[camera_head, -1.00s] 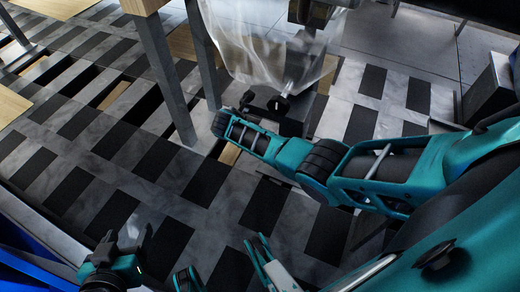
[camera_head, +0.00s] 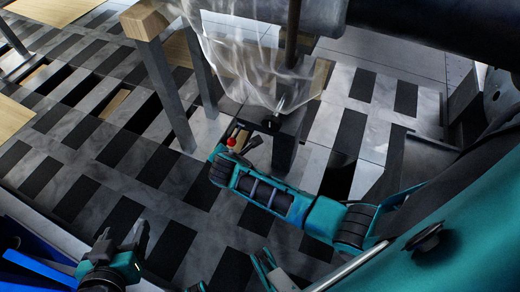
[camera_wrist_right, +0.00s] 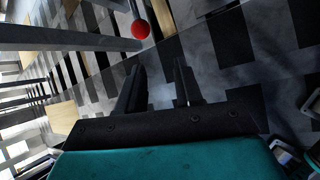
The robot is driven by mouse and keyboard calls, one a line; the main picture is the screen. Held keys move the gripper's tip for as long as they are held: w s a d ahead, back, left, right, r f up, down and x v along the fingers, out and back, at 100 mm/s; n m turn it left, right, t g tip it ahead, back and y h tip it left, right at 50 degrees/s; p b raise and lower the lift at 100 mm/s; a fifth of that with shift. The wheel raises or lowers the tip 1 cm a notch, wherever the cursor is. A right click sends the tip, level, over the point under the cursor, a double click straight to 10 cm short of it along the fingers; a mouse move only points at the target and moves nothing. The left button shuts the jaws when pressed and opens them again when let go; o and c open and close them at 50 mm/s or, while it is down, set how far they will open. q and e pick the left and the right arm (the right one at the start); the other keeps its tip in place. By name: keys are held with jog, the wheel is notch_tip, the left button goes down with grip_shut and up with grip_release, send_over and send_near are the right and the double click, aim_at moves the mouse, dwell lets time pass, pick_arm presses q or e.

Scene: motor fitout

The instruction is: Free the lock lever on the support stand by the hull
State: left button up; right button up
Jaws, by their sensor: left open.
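A red ball knob (camera_head: 231,142), on what looks like the lock lever, shows beside the dark support stand (camera_head: 285,150) in the head view. In the right wrist view the red knob (camera_wrist_right: 140,28) sits at the end of a thin rod, beyond my fingertips and left of the gap between them. My right gripper (camera_wrist_right: 158,75) is open, with nothing between its fingers. In the head view it is close to the knob, partly hidden by its own wrist. My left gripper (camera_head: 124,238) is open and empty at the lower left, far from the stand.
A plastic-wrapped object (camera_head: 255,65) hangs over the stand. A wood-topped, grey-legged table (camera_head: 146,20) stands left of it. A large dark body (camera_head: 440,25) fills the upper right. Blue bins (camera_head: 35,265) are at lower left. The checkered floor between is clear.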

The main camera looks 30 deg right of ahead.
jog(key=s+d+r+m+t+y+p, duration=0.1)
jog(key=s+r+m+y+p, duration=0.4)
jog(key=s+r+m+p, duration=0.6)
jog(key=shift+s+d+r+m+t+p, duration=0.35)
jog(key=shift+s+r+m+t, duration=0.8)
jog(key=shift+r+m, duration=1.65)
jog(key=shift+s+f+g, duration=0.15)
jog(key=shift+f+g, duration=0.05)
jog(key=shift+g, duration=0.15)
